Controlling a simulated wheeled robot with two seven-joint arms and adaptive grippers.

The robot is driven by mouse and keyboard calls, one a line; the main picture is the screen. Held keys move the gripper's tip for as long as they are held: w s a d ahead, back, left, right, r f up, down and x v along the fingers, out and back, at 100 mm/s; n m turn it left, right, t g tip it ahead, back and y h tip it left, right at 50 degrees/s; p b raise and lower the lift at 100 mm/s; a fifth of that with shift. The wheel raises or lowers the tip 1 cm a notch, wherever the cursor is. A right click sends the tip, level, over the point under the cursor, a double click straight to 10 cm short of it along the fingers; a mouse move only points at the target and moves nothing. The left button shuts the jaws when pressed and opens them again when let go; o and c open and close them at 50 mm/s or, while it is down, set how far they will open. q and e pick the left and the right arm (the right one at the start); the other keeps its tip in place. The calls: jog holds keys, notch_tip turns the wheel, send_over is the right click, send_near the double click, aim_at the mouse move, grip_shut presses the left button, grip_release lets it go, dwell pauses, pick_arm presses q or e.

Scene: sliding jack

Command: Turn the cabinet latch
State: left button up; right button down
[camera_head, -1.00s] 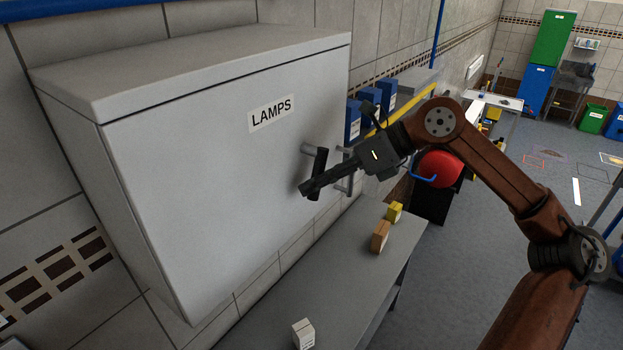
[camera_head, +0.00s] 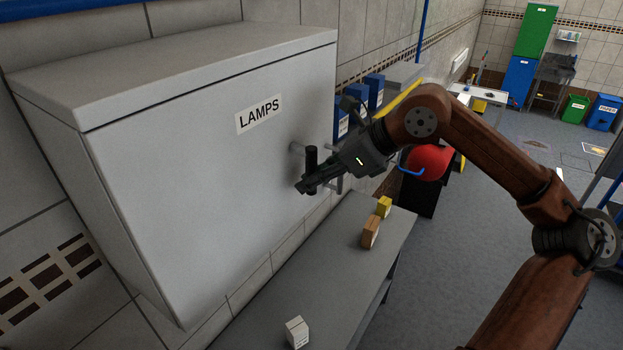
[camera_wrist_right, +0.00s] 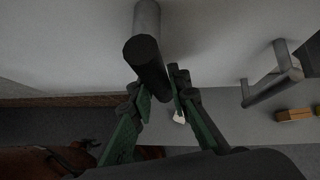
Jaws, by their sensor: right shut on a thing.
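The grey wall cabinet (camera_head: 215,170) with a LAMPS label (camera_head: 259,115) is closed. Its latch (camera_head: 311,158) is a dark cylindrical grip on a grey post, hanging nearly upright on the right part of the door. My right gripper (camera_head: 304,187) reaches in from the right and is shut on the latch's dark grip. In the right wrist view the dark grip (camera_wrist_right: 147,58) lies between the two fingers of the gripper (camera_wrist_right: 158,88). The fingers hide part of the grip in the head view. My left gripper is not in view.
A grey fixed handle (camera_wrist_right: 272,82) stands beside the latch. Below the cabinet, a grey bench (camera_head: 335,262) holds a white block (camera_head: 297,332), an orange block (camera_head: 370,232) and a yellow block (camera_head: 384,207). Blue bins (camera_head: 374,92) stand behind my wrist.

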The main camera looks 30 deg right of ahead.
jog(key=shift+f, duration=0.1)
jog(key=c, duration=1.8)
grip_release()
jog(key=shift+w+d, duration=0.1)
jog(key=shift+w, duration=0.05)
jog(key=v, duration=1.2)
